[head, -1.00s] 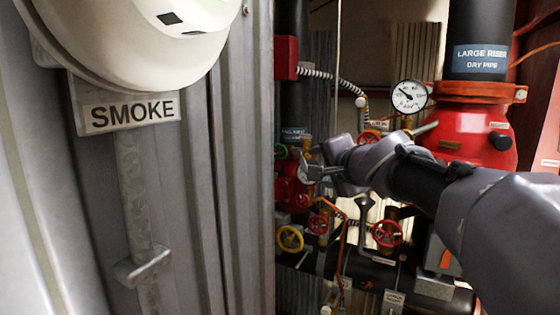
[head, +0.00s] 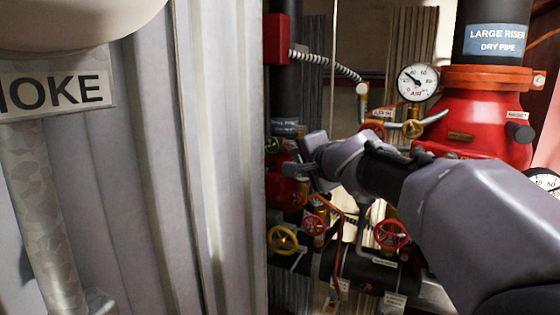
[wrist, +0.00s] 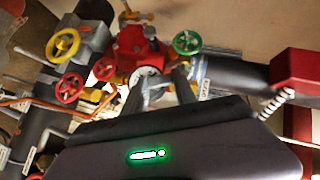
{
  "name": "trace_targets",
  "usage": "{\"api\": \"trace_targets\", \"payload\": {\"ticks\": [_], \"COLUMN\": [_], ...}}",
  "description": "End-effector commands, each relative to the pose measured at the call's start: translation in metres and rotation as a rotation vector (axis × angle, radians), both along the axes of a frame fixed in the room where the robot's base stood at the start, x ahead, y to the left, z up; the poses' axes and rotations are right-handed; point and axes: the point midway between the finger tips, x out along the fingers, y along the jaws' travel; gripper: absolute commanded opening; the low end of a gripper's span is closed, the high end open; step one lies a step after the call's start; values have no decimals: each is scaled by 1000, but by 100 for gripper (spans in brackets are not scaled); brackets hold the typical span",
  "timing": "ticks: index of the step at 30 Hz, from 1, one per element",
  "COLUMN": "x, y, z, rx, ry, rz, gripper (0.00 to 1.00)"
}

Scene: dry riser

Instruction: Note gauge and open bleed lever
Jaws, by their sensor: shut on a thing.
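The round white gauge (head: 416,81) faces me in the head view, left of the red riser body. Its dark needle points to the upper left; the exact reading is too small to tell. A pale lever handle (head: 432,118) sticks out to the right from a brass valve just below the gauge. My gripper (head: 290,176) is to the left of and below both, among the pipes. In the wrist view my gripper (wrist: 166,88) is shut on a small pale part in front of a red valve body (wrist: 135,50). What this part is, I cannot tell.
Yellow (head: 283,240) and red (head: 391,235) handwheels sit low among the pipes. A green handwheel (wrist: 187,43) is near my fingers in the wrist view.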

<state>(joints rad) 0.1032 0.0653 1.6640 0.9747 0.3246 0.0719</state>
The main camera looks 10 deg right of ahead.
Motion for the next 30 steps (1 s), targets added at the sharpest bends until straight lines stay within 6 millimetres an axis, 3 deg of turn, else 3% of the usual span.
{"api": "trace_targets", "payload": {"ticks": [8, 16, 30], "x": [1, 4, 8], "y": [1, 6, 12], "z": [-10, -20, -9], "rx": [33, 190, 361], "ry": [-25, -133, -241], "rz": [-1, 0, 0], "gripper": [0, 0, 0]}}
